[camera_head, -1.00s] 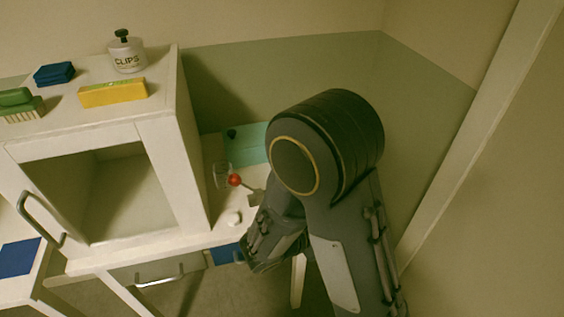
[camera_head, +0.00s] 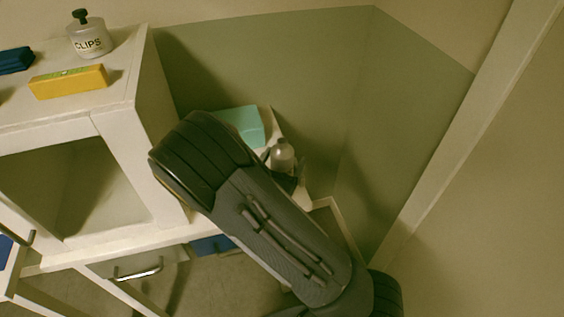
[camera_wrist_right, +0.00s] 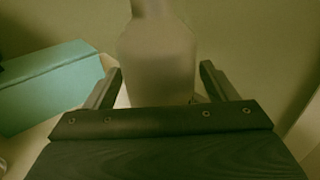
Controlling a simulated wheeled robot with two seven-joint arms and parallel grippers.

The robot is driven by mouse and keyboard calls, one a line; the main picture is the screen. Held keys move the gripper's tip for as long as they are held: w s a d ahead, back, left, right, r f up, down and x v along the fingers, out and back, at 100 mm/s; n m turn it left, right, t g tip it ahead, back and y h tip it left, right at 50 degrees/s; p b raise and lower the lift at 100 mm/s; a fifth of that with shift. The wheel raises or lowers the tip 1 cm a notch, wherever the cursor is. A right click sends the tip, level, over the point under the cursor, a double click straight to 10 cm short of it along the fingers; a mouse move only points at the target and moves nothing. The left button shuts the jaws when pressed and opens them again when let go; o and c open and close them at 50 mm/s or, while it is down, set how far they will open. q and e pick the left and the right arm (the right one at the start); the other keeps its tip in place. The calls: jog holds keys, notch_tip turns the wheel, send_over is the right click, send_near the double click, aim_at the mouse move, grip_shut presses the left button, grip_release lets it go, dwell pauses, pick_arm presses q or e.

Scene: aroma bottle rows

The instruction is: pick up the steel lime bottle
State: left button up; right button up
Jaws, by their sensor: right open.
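A pale grey bottle (camera_head: 282,156) stands at the back right of the white desk top, beyond my right arm in the head view. In the right wrist view the bottle (camera_wrist_right: 158,62) is upright between the two fingers of my right gripper (camera_wrist_right: 161,72). That gripper is open, with a gap visible on both sides of the bottle. No label can be read on it, so I cannot tell whether it is the steel lime one. In the head view my forearm hides most of the desk top. My left gripper is not in view.
A teal box (camera_head: 240,127) stands left of the bottle, also in the right wrist view (camera_wrist_right: 50,85). A white cabinet (camera_head: 150,150) rises at left, with a CLIPS jar (camera_head: 89,40) and yellow box (camera_head: 68,81) on top. Walls close in behind.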

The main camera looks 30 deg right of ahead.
jog(key=shift+w+d, duration=0.35)
jog(key=shift+d, duration=0.1)
jog(key=c, duration=1.3)
jog(key=shift+r, duration=0.15)
